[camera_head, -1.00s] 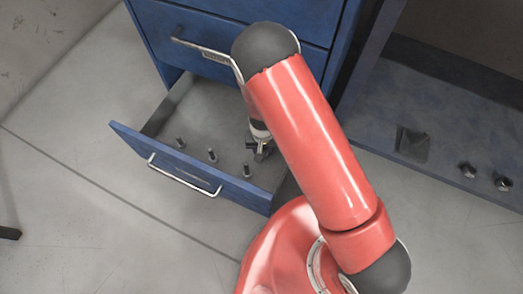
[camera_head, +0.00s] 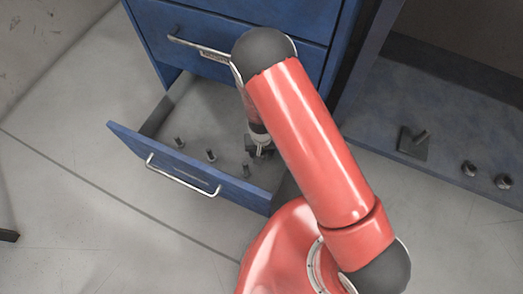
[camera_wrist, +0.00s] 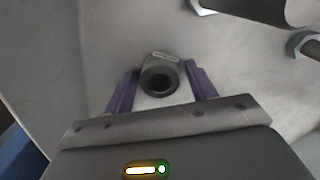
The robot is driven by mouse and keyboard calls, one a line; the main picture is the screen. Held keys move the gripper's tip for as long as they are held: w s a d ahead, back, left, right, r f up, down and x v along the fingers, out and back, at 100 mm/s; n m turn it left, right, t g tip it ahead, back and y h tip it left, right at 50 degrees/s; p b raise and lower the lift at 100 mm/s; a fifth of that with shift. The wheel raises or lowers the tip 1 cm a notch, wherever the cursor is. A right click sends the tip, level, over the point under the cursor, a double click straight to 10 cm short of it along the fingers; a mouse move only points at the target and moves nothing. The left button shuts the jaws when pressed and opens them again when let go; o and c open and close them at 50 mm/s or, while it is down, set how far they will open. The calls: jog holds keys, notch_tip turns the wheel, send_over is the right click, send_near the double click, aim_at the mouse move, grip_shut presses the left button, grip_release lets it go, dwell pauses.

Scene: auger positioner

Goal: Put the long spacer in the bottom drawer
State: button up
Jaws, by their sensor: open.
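The bottom drawer (camera_head: 185,187) is pulled out, with its blue front and silver handle facing the lower left. My gripper (camera_head: 262,151) is inside the drawer at its right side, partly behind my red arm. In the wrist view my gripper (camera_wrist: 161,85) is open, with one purple finger on each side of a grey hollow cylinder, which looks like the long spacer (camera_wrist: 160,78). I see it nearly end-on, its dark hole facing the camera. Gaps show between it and the fingers. Its length and base are hidden, and the head view does not show it clearly.
Several short bolts stand in the drawer, including a middle one (camera_head: 211,155). In the wrist view a bolt with a hex head (camera_wrist: 303,43) is at the upper right.

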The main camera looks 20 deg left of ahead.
notch_tip(320, 180, up, 12)
jog(key=p, duration=0.2)
jog(key=shift+r+p, duration=0.2)
jog(key=shift+p, duration=0.1)
dwell(0.4)
